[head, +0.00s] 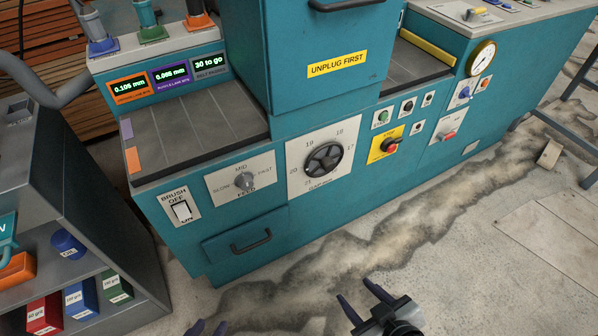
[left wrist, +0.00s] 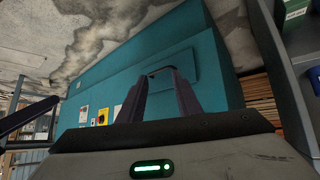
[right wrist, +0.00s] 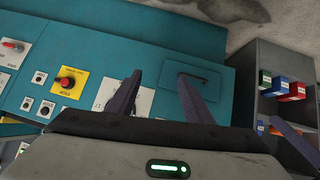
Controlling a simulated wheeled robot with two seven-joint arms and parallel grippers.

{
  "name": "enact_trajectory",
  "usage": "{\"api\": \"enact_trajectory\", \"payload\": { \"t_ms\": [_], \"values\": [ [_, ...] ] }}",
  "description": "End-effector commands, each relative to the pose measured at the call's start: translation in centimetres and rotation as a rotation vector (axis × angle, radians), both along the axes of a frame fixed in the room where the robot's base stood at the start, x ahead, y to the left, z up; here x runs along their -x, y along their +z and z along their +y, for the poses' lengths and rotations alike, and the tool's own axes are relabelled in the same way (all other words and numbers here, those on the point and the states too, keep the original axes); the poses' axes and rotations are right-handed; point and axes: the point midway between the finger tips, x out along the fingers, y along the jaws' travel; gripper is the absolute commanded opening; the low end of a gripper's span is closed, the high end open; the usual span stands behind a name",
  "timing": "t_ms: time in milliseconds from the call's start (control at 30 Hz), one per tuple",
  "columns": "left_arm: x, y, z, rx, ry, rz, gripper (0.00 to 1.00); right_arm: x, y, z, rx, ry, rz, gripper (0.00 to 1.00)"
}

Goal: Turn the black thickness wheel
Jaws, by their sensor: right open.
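The black thickness wheel (head: 324,160) is a spoked handwheel on a white dial plate (head: 298,150) numbered about 17 to 21, on the front of the teal machine. My right gripper (head: 362,296) is open and empty, in front of and below the wheel, well apart from it. In the right wrist view, its fingers (right wrist: 158,95) stand apart, and one hides most of the dial plate (right wrist: 104,94). My left gripper (head: 207,326) shows only its fingertips at the bottom edge of the head view. In the left wrist view, its fingers (left wrist: 160,97) are apart with nothing between them.
A grey shelf (head: 130,318) with boxes stands at left. The floor before the machine is clear.

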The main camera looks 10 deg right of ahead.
Motion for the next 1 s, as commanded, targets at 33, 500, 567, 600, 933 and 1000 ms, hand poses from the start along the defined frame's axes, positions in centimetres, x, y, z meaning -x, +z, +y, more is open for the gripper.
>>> {"api": "enact_trajectory", "payload": {
  "t_ms": [33,500,567,600,933,1000],
  "values": [
    [-0.2,-1.4,-0.1,0.005,0.002,-0.005,0.31,-2.1,-0.9,-1.0,0.122,0.075,-0.079,0.46],
    [-0.4,-7.6,-1.0,0.065,0.017,-0.038,0.31,-20.1,3.1,-5.5,2.073,0.916,-0.832,0.46],
    [-0.3,-7.9,-1.1,0.07,0.018,-0.038,0.31,-21.0,3.5,-5.4,2.255,0.962,-0.864,0.46],
    [-0.3,-8.0,-1.1,0.072,0.018,-0.04,0.31,-21.4,3.7,-5.4,2.355,0.988,-0.879,0.46],
    [-0.6,-7.6,-1.2,0.081,0.017,-0.052,0.31,-24.1,4.5,-4.6,2.62,1.045,-0.906,0.46],
    [-0.6,-7.6,-1.2,0.08,0.017,-0.053,0.31,-25.3,4.5,-4.2,2.619,1.045,-0.904,0.46]
  ]
}}
